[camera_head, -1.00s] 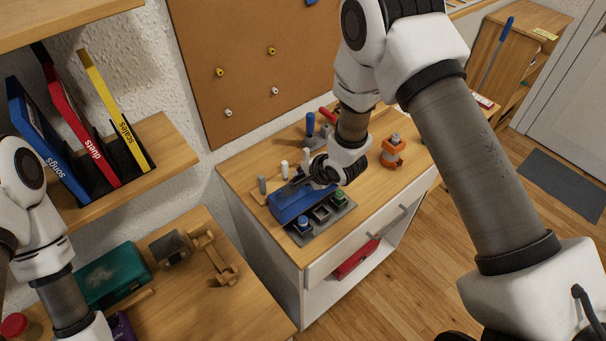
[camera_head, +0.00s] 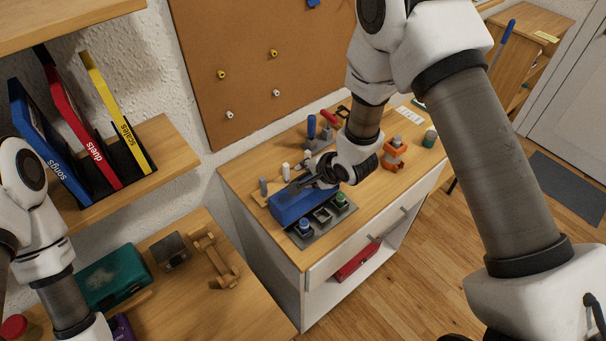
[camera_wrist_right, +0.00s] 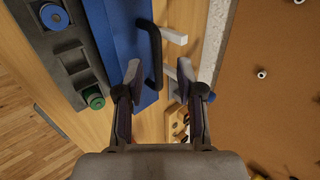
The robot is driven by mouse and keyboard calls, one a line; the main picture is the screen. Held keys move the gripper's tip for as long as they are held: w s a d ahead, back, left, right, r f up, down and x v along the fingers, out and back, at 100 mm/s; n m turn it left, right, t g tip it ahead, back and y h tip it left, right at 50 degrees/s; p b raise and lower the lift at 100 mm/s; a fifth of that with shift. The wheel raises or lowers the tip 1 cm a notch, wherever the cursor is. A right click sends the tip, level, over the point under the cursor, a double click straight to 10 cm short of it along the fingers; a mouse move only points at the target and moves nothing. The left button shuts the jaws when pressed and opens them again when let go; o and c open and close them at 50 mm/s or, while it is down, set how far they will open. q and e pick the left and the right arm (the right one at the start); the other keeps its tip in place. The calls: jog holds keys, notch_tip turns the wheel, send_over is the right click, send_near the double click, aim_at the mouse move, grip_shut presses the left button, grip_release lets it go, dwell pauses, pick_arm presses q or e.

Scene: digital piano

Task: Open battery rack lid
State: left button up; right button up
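The battery rack (camera_head: 346,211) is a dark grey base on the cabinet top, with round blue and green parts in its exposed sockets. My right gripper (camera_head: 308,184) is over the lid's far side. In the wrist view its fingers (camera_wrist_right: 158,75) are apart, with the handle's near end between the tips; I see no grip on it. My left gripper is out of frame, below the visible left forearm.
Pale and grey cylinders (camera_head: 286,171) stand behind the lid. An orange device (camera_head: 393,154) and a holder with blue- and red-handled tools (camera_head: 311,128) are on the same cabinet top (camera_head: 240,172). A lower desk with a green box (camera_head: 112,275) is at left.

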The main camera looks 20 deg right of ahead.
jog(key=v, duration=0.9)
jog(key=shift+r, duration=0.2)
jog(key=shift+s, duration=0.1)
